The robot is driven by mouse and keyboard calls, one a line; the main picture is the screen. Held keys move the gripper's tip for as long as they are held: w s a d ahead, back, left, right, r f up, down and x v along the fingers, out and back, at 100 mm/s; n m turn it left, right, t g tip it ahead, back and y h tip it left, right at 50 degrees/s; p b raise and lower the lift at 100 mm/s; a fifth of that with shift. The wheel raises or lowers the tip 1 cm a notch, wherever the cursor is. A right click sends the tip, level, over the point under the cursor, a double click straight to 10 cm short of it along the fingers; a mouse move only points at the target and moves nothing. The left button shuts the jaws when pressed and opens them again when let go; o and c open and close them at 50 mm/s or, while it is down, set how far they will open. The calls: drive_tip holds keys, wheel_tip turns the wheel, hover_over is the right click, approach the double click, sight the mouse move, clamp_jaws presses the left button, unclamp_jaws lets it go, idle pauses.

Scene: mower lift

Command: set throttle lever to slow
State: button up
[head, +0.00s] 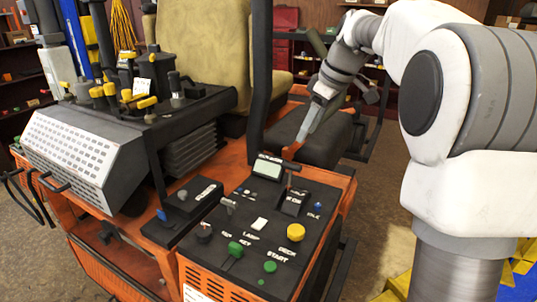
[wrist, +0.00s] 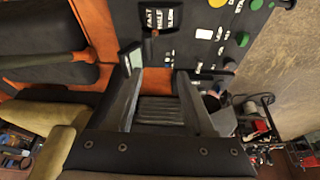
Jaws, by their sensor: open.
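The throttle lever (head: 289,180) stands up from a dark slotted block on the black control panel (head: 225,262). In the wrist view the lever (wrist: 153,34) shows as a small reddish stem beside a row of white labels, nearer the FAST end; its exact setting is hard to tell. My gripper (head: 302,134) hangs above and behind the panel's far edge, over the black seat area. In the wrist view my gripper (wrist: 158,72) is open, its two fingers apart with nothing held. The lever is beyond the fingertips, apart from them.
The panel also carries a grey display (head: 268,168), a yellow knob (head: 296,232), green knobs (head: 235,249) and a blue knob (head: 318,206) close to the lever. A black upright post (head: 260,75) stands left of my gripper. A tan seat (head: 205,45) is behind.

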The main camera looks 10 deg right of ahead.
sight(290, 166)
drive_tip(key=shift+n+y, duration=0.3)
drive_tip(key=shift+n, duration=0.2)
drive_tip(key=x, duration=0.6)
drive_tip(key=w+d+x, duration=0.1)
drive_tip(key=x, duration=0.5)
drive_tip(key=w+d+x, duration=0.1)
drive_tip(key=x, duration=0.5)
drive_tip(key=shift+w+f, duration=0.15)
drive_tip(key=shift+f, duration=0.15)
clamp_jaws()
